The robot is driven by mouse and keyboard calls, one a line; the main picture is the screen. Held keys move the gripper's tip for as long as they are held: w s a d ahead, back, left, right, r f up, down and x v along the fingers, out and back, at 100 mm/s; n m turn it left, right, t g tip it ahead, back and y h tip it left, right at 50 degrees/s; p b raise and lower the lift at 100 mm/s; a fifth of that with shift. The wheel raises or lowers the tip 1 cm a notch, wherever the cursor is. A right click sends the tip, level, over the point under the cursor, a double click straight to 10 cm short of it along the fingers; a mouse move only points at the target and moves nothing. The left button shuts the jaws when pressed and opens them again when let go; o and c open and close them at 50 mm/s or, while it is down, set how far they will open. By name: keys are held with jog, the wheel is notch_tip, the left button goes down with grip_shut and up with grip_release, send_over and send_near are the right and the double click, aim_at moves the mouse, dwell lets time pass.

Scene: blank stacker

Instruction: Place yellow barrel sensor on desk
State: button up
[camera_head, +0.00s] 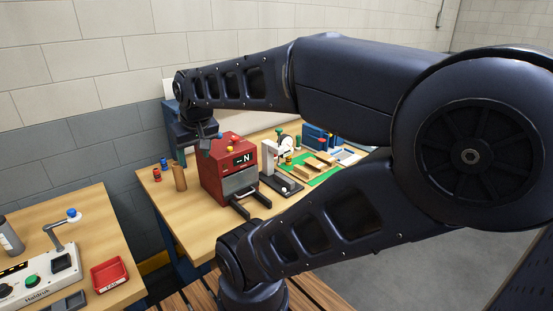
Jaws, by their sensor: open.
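My gripper (196,146) is at the end of my arm in the upper left of the head view, just left of and above the red machine (216,184). It is open, and its fingers are small and dark, so what lies between them is hard to make out. Another small yellow piece (289,160) stands further right on the wooden desk (190,222). I cannot tell which one is the yellow barrel sensor.
A second desk (95,215) holds a control box and red tray (110,274). The desk's front left is clear.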

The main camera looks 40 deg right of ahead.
jog(key=shift+r, duration=0.1)
notch_tip(320, 180, up, 6)
jog(key=f, duration=0.1)
jog(key=w+d+r+m+g, duration=0.1)
jog(key=w+d+r+m, duration=0.15)
jog(key=w+d, duration=0.35)
jog(key=w+d+r+m, duration=0.2)
jog(key=w+d+r, duration=0.1)
jog(key=w+d, duration=0.4)
jog(key=m+g+h, duration=0.1)
jog(key=m+g, duration=0.2)
jog(key=m, duration=0.6)
send_over(289, 157)
jog(key=f, duration=3)
jog(key=shift+w, duration=0.25)
jog(key=shift+w+d+f, duration=0.15)
jog(key=shift+d+f, duration=0.05)
jog(key=shift+f, duration=1.65)
jog(key=shift+w+d+f, duration=0.1)
jog(key=shift+d+f, duration=0.1)
jog(key=shift+f, duration=1.65)
jog(key=shift+w+d+f, duration=0.15)
jog(key=shift+d+f, duration=0.05)
jog(key=shift+f, duration=1.65)
jog(key=c, duration=1.2)
